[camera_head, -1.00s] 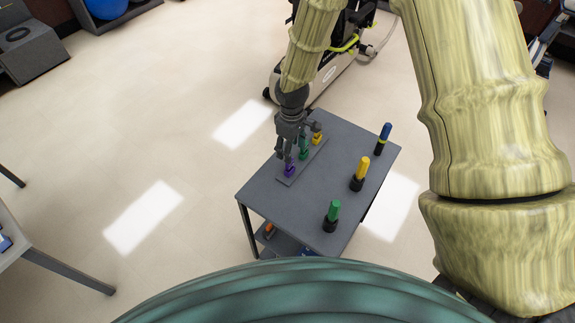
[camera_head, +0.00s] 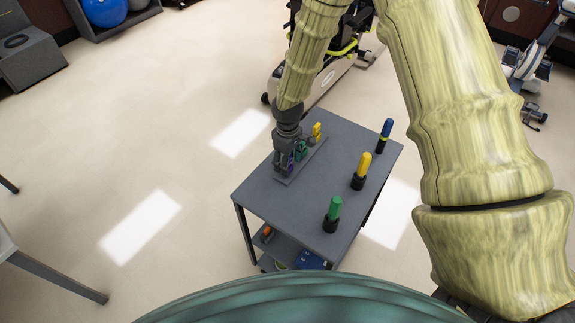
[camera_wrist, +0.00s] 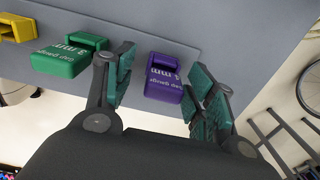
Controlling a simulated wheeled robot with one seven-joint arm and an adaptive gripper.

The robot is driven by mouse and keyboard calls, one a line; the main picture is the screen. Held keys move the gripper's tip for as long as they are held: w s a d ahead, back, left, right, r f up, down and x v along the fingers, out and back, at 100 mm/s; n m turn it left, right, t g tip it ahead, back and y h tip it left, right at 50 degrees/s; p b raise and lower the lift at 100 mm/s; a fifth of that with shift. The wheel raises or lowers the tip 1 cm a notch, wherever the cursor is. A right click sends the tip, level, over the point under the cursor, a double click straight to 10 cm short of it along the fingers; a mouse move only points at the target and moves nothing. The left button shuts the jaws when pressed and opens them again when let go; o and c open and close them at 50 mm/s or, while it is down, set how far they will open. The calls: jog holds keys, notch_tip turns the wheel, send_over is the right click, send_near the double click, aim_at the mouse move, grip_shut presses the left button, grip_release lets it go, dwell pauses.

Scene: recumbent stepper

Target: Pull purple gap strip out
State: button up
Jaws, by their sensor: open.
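The purple gap strip (camera_wrist: 163,82) stands at one end of a grey base plate (camera_head: 283,180) on the table, with white lettering on its face. In the head view the purple strip (camera_head: 290,170) is mostly covered by my gripper. My gripper (camera_wrist: 165,95) is open, with one finger on each side of the purple strip; whether either finger touches it cannot be told. A green gap strip (camera_wrist: 68,55) stands beside it, just beyond the left finger in the wrist view. A yellow gap strip (camera_wrist: 20,27) stands farther along the plate.
The grey table (camera_head: 310,205) holds green (camera_head: 333,212), yellow (camera_head: 361,170) and blue (camera_head: 384,134) upright handles in dark holders along its right side. A lower shelf (camera_head: 285,250) carries small items. An exercise machine (camera_head: 330,70) stands behind the table.

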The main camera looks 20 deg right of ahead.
jog(key=shift+s+r, duration=0.2)
jog(key=shift+r, duration=0.05)
jog(key=shift+c, duration=0.8)
jog(key=shift+f, duration=0.1)
grip_shut()
jog(key=shift+r+p, duration=0.85)
jog(key=shift+r, duration=0.35)
jog(key=shift+r+p, duration=0.85)
jog(key=shift+r, duration=0.5)
jog(key=shift+r+p, duration=1)
jog(key=shift+r, duration=0.45)
